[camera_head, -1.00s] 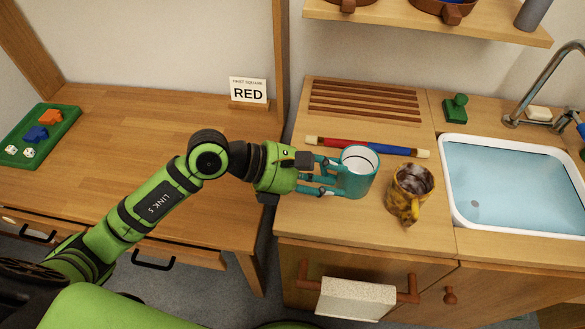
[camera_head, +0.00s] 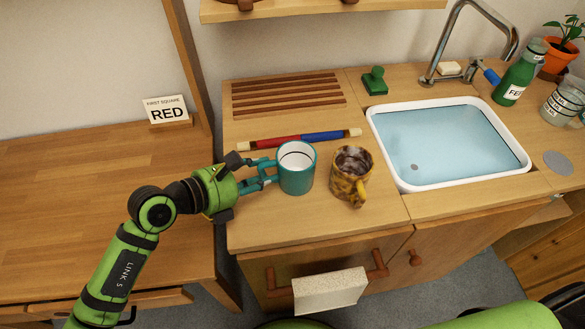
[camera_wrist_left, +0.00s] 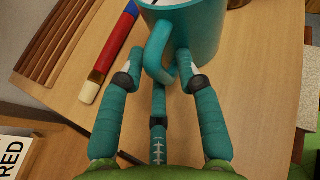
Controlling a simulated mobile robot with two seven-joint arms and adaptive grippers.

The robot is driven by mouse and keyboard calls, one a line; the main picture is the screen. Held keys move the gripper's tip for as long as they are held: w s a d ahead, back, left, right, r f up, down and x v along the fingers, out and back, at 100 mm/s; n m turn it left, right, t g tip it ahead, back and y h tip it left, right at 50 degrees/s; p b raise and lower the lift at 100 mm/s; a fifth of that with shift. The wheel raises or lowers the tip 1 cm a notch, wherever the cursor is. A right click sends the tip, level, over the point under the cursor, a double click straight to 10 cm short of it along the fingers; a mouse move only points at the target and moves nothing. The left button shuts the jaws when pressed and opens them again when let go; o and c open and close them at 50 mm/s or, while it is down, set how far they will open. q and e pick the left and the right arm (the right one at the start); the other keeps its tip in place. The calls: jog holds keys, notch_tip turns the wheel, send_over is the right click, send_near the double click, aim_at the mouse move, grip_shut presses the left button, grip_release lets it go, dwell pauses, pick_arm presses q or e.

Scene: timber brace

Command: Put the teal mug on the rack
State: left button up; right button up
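The teal mug (camera_head: 297,177) stands upright and empty on the counter, its handle (camera_wrist_left: 158,50) toward my left gripper. My left gripper (camera_head: 270,172) is at the mug's left side. In the left wrist view its teal fingers (camera_wrist_left: 158,72) are spread, one on each side of the handle, with gaps showing; I cannot tell whether any finger touches the mug. The rack (camera_head: 290,94) appears to be the slatted wooden area at the back of the counter and is empty. My right gripper is out of view.
A brown-yellow mug (camera_head: 350,176) with dark contents stands just right of the teal mug. A red and blue rod (camera_head: 300,139) lies between the mugs and the slats. A sink (camera_head: 450,140) full of water is to the right. A shelf (camera_head: 320,10) hangs above the slats.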

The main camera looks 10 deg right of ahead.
pick_arm(q)
jog(key=shift+a, duration=0.1)
grip_shut()
jog(key=shift+r, duration=0.15)
